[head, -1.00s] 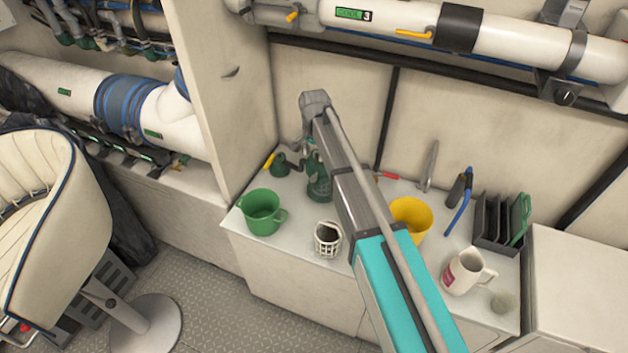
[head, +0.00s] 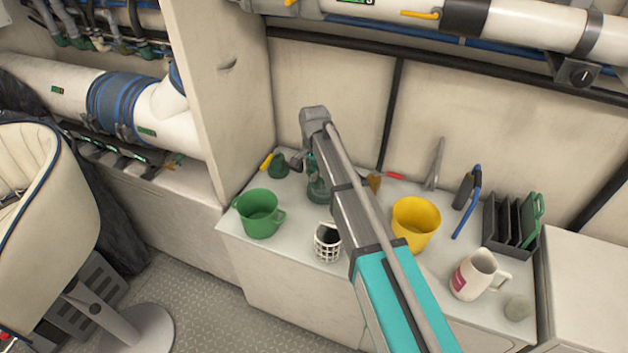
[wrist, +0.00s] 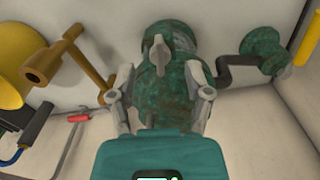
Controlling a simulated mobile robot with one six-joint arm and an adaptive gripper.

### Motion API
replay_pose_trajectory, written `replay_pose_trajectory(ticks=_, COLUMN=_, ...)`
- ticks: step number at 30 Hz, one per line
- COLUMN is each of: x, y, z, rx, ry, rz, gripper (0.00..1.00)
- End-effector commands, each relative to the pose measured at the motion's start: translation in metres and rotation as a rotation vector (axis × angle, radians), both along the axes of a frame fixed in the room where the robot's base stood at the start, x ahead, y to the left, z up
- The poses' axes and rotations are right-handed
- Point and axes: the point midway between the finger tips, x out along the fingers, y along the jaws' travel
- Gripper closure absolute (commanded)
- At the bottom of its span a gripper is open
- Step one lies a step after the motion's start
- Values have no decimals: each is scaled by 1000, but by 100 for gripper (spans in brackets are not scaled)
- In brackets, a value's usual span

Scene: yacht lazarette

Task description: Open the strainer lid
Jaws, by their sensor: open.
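The green, worn-looking strainer (head: 317,190) stands on the white counter, partly hidden behind my arm in the head view. In the wrist view the strainer (wrist: 175,90) fills the middle, with a grey tab (wrist: 158,52) on its top part, which looks like the lid; I cannot make out the lid's edge. My gripper (wrist: 160,95) is open. One finger shows on each side of the strainer's green body; I cannot tell whether they touch it. In the head view the fingers are hard to make out.
A small green fitting (wrist: 262,48) with a dark bent pipe and a brass-coloured valve (wrist: 70,58) flank the strainer. A green bucket (head: 258,212), white basket (head: 327,242), yellow bucket (head: 416,222), mug (head: 478,275) and dark rack (head: 505,235) stand on the counter.

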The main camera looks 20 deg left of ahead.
Motion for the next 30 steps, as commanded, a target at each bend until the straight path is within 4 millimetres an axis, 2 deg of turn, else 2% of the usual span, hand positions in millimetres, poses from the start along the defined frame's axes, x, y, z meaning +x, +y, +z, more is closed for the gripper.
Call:
replay_pose_trajectory(ticks=1, x=0, y=0, z=-8, rx=0, ry=0, rz=0, gripper=36)
replay_pose_trajectory(ticks=9, x=0, y=0, z=-25, rx=0, ry=0, rz=0, gripper=36)
replay_pose_trajectory(ticks=26, x=0, y=0, z=-30, rx=0, ry=0, rz=0, gripper=36)
replay_pose_trajectory(ticks=30, x=0, y=0, z=-30, rx=0, ry=0, rz=0, gripper=60)
